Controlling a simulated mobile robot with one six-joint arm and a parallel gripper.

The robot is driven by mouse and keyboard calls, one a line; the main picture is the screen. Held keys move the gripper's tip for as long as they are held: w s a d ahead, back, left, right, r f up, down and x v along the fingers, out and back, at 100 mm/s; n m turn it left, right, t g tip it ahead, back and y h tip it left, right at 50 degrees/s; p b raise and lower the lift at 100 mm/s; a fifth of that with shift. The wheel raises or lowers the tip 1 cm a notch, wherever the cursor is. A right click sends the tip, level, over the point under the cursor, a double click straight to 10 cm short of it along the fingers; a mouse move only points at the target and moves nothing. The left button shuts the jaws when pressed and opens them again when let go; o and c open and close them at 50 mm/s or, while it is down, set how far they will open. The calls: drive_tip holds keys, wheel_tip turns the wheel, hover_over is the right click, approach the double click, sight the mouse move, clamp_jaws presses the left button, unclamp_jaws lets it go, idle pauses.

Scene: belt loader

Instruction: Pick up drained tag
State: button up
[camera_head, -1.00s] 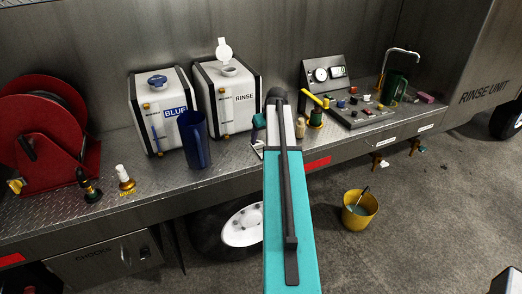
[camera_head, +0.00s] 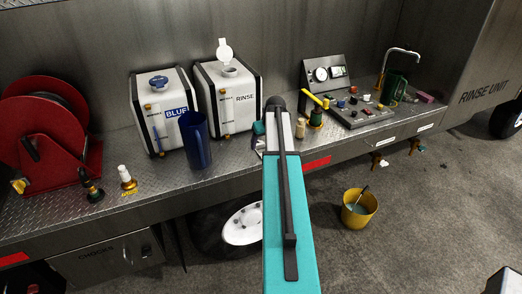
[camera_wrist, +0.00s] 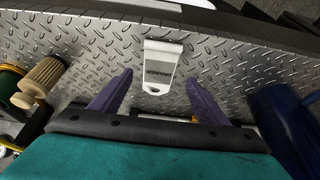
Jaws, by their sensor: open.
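The tag is a small white plate (camera_wrist: 160,64) with a dark printed label too small to read surely. It lies on the diamond-plate deck in the wrist view. My gripper (camera_wrist: 158,80) is open, with its two purple fingers apart. The fingers point toward the tag, one on each side of its lower end, and nothing is held. I cannot tell the height of the fingertips above the deck. In the head view my arm hides most of the gripper and the tag.
A blue pitcher (camera_head: 196,140) stands left of my arm and shows at the right in the wrist view (camera_wrist: 284,122). The RINSE tank (camera_head: 228,98) is behind.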

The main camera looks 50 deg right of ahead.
sight(262, 149)
drive_tip(key=shift+p+x, duration=0.8)
drive_tip(key=shift+x, duration=0.9)
drive_tip(key=c, duration=1.1)
